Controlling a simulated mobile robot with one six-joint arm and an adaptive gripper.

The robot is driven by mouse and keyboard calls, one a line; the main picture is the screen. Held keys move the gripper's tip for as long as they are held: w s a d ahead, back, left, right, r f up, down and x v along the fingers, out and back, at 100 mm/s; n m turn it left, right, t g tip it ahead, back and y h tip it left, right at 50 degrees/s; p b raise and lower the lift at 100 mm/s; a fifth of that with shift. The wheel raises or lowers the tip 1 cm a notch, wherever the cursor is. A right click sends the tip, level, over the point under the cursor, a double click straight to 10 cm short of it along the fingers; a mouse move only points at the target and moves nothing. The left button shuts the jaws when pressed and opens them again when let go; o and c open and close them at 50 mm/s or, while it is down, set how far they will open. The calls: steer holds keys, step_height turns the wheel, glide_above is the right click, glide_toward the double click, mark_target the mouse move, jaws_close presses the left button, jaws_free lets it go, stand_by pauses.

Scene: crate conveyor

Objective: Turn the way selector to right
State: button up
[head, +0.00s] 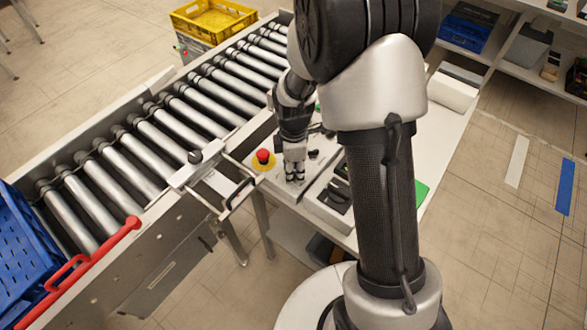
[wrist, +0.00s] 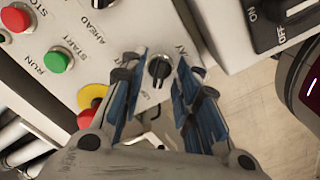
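The way selector (wrist: 158,70) is a small black knob with a light pointer mark, set in the pale control panel (wrist: 120,40). In the wrist view it lies between the fingers of my gripper (wrist: 160,64), with a visible gap to each blue-padded finger. My gripper is open and points down at the panel. Lettering beside the knob is partly covered by the fingers. In the head view my gripper (head: 294,178) is over the panel, right of the red emergency stop (head: 263,158), and hides the selector.
A green start button (wrist: 58,61), a red stop button (wrist: 16,18) and the emergency stop (wrist: 90,108) are near the fingers. A black on/off switch (wrist: 285,22) is at the upper right. The roller conveyor (head: 165,115) runs left of the panel, with a blue crate (head: 25,260) at its near end.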

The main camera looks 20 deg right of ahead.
steer(key=shift+c, duration=0.5)
jaws_close()
steer(key=shift+m, duration=0.3)
steer(key=m, duration=0.6)
steer(key=shift+p, duration=0.4)
steer(key=m, duration=0.5)
steer(key=shift+m, duration=0.3)
steer(key=m, duration=0.5)
steer(key=shift+p, duration=0.3)
steer(key=shift+m, duration=0.4)
steer(key=shift+o, duration=0.5)
jaws_free()
